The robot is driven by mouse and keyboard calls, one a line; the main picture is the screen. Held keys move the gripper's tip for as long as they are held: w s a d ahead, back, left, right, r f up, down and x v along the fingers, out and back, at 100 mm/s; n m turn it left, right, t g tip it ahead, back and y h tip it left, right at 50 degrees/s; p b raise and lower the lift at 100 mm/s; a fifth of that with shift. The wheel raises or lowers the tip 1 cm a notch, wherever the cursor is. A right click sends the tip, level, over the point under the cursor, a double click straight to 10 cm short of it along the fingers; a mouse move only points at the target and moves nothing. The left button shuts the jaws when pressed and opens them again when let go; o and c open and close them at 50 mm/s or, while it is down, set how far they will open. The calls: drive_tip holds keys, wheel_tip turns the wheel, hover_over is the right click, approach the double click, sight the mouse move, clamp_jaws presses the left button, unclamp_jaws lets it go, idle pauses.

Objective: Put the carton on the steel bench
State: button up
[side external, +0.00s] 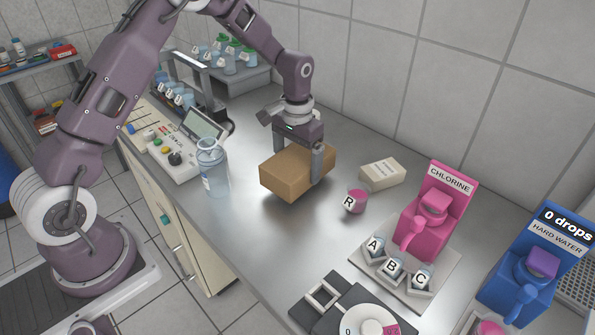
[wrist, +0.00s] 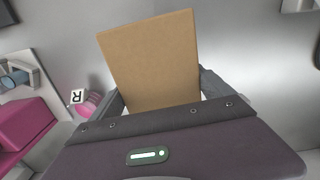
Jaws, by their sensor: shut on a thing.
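The brown carton (side external: 290,172) is between the fingers of my gripper (side external: 303,160), near the middle of the steel bench (side external: 262,225). The gripper is shut on it from above. The carton looks slightly tilted, with a shadow below it; I cannot tell for sure whether its bottom touches the bench. In the wrist view the carton (wrist: 152,60) rises between the two fingers of my gripper (wrist: 160,98). The far finger is partly hidden by the carton in the side view.
A pink cup marked R (side external: 356,200) and a cream box (side external: 382,173) stand right of the carton. A clear bottle (side external: 212,168) stands left. The pink chlorine dispenser (side external: 436,215), blue hard water dispenser (side external: 530,265) and cups A, B, C (side external: 397,268) are further right. Bench front is clear.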

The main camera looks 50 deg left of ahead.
wheel_tip(320, 180, up, 6)
drive_tip(key=shift+r, duration=0.15)
drive_tip(key=s+m, duration=0.1)
drive_tip(key=s, duration=0.9)
wheel_tip(320, 180, up, 12)
drive_tip(key=r+t, duration=0.1)
drive_tip(key=t, duration=0.1)
drive_tip(key=n+t+y, duration=0.1)
drive_tip(key=n+t, duration=0.1)
drive_tip(key=t, duration=0.1)
hover_over(297, 158)
drive_tip(key=w+a, duration=0.2)
wheel_tip(297, 158, down, 6)
drive_tip(key=w+a+f+n+t+y, duration=0.2)
drive_tip(key=w+a+n+t+y, duration=0.1)
drive_tip(key=w+a+t, duration=0.15)
drive_tip(key=a+r+n+t+y, duration=0.1)
drive_tip(key=a+r+n+y, duration=0.2)
drive_tip(key=a, duration=0.4)
drive_tip(key=a+r+n+t+y, duration=0.1)
drive_tip(key=a+r+t+y, duration=0.1)
drive_tip(key=a+r+y, duration=0.3)
wheel_tip(297, 158, down, 16)
drive_tip(key=a, duration=0.1)
drive_tip(key=shift+s+a+r+y, duration=0.2)
drive_tip(key=shift+s+a+y, duration=0.1)
drive_tip(key=shift+s+y, duration=0.15)
